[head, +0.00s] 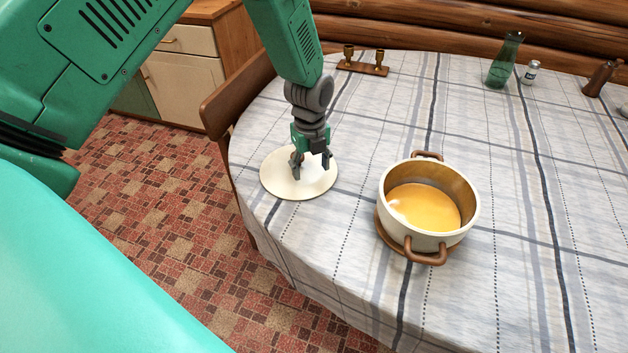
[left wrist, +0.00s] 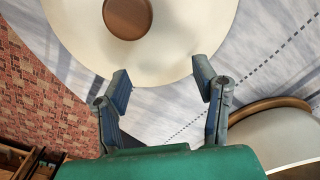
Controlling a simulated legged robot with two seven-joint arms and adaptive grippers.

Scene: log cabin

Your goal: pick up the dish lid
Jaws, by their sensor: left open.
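The dish lid (head: 318,186) is a round cream disc lying on the table at the left side. In the left wrist view the lid (left wrist: 190,38) fills the top, with a round brown knob (left wrist: 128,17) at its middle. My left gripper (head: 311,172) points down over the lid in the head view, hiding the knob there. In the left wrist view the gripper (left wrist: 160,80) is open and empty, its fingertips at the lid's near edge in the picture, with the knob beyond them. I cannot tell whether the fingers touch the lid. My right gripper is not in view.
A cream pot (head: 415,233) with brown handles and orange soup stands right of the lid. A candle holder (head: 362,68), green bottle (head: 504,62), small shaker (head: 530,73) and brown mill (head: 599,79) stand at the back. A wooden chair (head: 233,97) is at the table's left edge.

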